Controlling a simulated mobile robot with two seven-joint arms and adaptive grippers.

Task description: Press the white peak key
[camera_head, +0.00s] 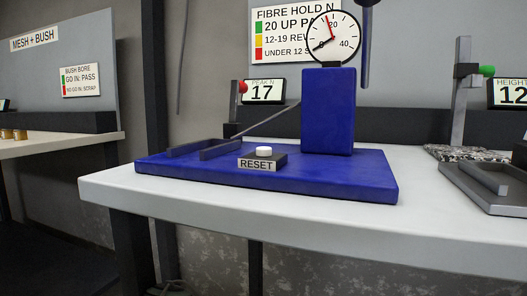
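The white key (264,151) is a small round button on a dark block on the blue fixture base (330,187). A label (257,164) on the front of the block reads RESET. Behind it a small display (262,91) headed PEAK N reads 17. A round dial gauge (333,38) with a red hand and a black hand stands on top of a blue block (328,112), right of the key. Neither of my grippers is in view, and nothing touches the key.
The fixture stands on a white table (300,216), with bare tabletop along the front edge. A lever (262,122) slopes up to the blue block. A dark blue rod (365,50) hangs beside the dial. Another station with a grey tray (488,180) stands right. A second table (55,147) is left.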

